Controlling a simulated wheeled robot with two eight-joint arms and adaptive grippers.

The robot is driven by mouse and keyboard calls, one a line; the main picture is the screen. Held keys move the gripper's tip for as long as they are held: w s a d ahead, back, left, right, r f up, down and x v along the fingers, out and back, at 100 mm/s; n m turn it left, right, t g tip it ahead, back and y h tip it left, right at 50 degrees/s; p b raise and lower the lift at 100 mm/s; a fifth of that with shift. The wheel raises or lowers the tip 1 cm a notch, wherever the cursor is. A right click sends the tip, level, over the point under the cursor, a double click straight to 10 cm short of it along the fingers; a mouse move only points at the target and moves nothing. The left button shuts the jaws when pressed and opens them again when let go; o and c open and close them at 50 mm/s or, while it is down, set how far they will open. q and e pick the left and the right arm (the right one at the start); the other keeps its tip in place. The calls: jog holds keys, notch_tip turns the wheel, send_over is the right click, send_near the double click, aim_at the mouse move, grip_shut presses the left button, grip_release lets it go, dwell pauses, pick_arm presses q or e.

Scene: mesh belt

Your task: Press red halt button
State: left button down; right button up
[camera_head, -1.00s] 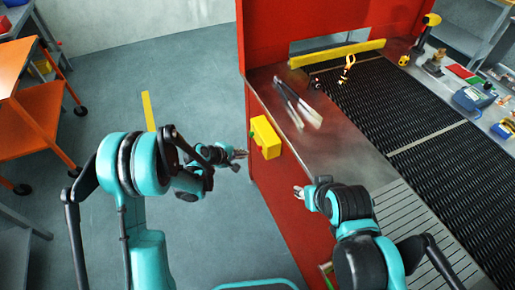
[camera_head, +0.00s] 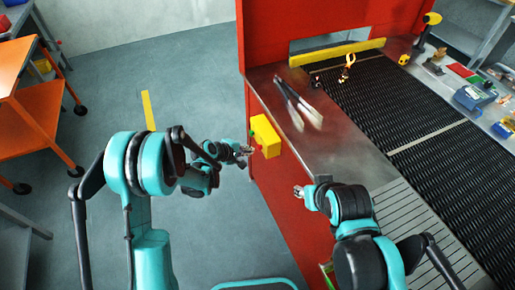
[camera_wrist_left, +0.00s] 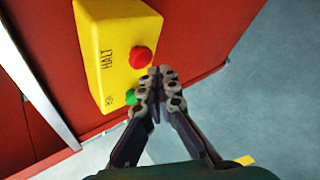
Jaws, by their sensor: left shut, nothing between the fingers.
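The yellow halt box (camera_head: 265,135) is fixed to the side of the red machine frame; it also shows in the left wrist view (camera_wrist_left: 112,35). It carries the word HALT, a round red button (camera_wrist_left: 141,57) and a green button (camera_wrist_left: 130,97) below. My left gripper (camera_head: 250,151) is beside the box's button face. In the left wrist view its fingers (camera_wrist_left: 157,73) are shut and empty. Their tips overlap the picture just below and right of the red button; contact cannot be told. My right gripper (camera_head: 298,191) is by the machine's near edge, its jaws too small to judge.
A dark mesh belt (camera_head: 440,95) runs through the red machine (camera_head: 325,22). Pale strips (camera_head: 298,104) lie on the metal ledge. Several tools and boxes stand along the far side. An orange cart (camera_head: 35,125) is at left. The floor left of the machine is clear.

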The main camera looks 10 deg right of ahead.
pick_arm(q)
jog(key=shift+d, duration=0.15)
dwell(0.7)
jog(key=shift+w+d, duration=0.15)
jog(key=shift+d, duration=0.1)
jog(key=shift+w+d+b, duration=0.15)
jog(key=shift+d+b, duration=0.15)
jog(key=shift+d, duration=0.2)
dwell(0.7)
jog(key=shift+a, duration=0.1)
jog(key=shift+s+a, duration=0.3)
jog(key=shift+a, duration=0.45)
jog(key=a, duration=0.1)
jog(key=s+a+b, duration=0.1)
jog(key=a, duration=0.2)
jog(key=shift+s+a, duration=0.3)
jog(key=shift+a, duration=0.1)
jog(key=shift+a, duration=0.1)
dwell(0.8)
